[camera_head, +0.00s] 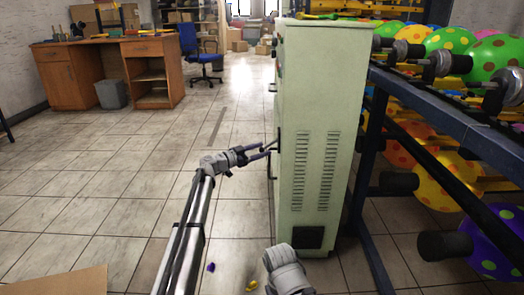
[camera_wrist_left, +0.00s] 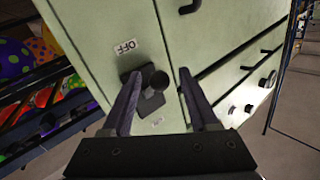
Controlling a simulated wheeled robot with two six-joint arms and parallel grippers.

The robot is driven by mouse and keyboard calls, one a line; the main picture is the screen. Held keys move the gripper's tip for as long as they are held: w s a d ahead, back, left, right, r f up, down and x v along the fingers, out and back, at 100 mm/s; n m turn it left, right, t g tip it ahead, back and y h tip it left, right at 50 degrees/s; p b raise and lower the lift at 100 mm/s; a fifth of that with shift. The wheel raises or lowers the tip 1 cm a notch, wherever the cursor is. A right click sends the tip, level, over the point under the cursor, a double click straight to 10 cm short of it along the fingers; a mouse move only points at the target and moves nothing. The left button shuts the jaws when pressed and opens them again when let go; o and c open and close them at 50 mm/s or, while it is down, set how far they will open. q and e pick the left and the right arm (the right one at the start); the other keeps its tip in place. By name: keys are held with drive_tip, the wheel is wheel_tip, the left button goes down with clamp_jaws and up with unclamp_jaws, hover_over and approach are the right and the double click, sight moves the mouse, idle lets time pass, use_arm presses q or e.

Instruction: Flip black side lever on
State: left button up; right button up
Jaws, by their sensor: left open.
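The pale green cabinet (camera_head: 310,110) stands in the middle of the head view, and its side fills much of the left wrist view (camera_wrist_left: 110,30). The black side lever (camera_wrist_left: 152,84) has a round knob on a black plate. An "OFF" label (camera_wrist_left: 124,46) sits above the plate. A second small label (camera_wrist_left: 158,121) below it is too small to read. My left gripper (camera_head: 268,150) is at the cabinet's left side. In the left wrist view its open fingers (camera_wrist_left: 159,76) stand on either side of the lever, with no clear grip on it. My right gripper is not in view.
A dark rack with several colourful balloons (camera_head: 455,180) stands right of the cabinet. A wooden desk (camera_head: 70,75) and blue chair (camera_head: 190,40) are at the back left. The tiled floor left of the cabinet is mostly clear.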

use_arm(q)
drive_tip(key=shift+w+d, duration=0.2)
drive_tip(key=shift+d, duration=0.15)
drive_tip(key=shift+c, duration=0.2)
clamp_jaws()
idle(1.0)
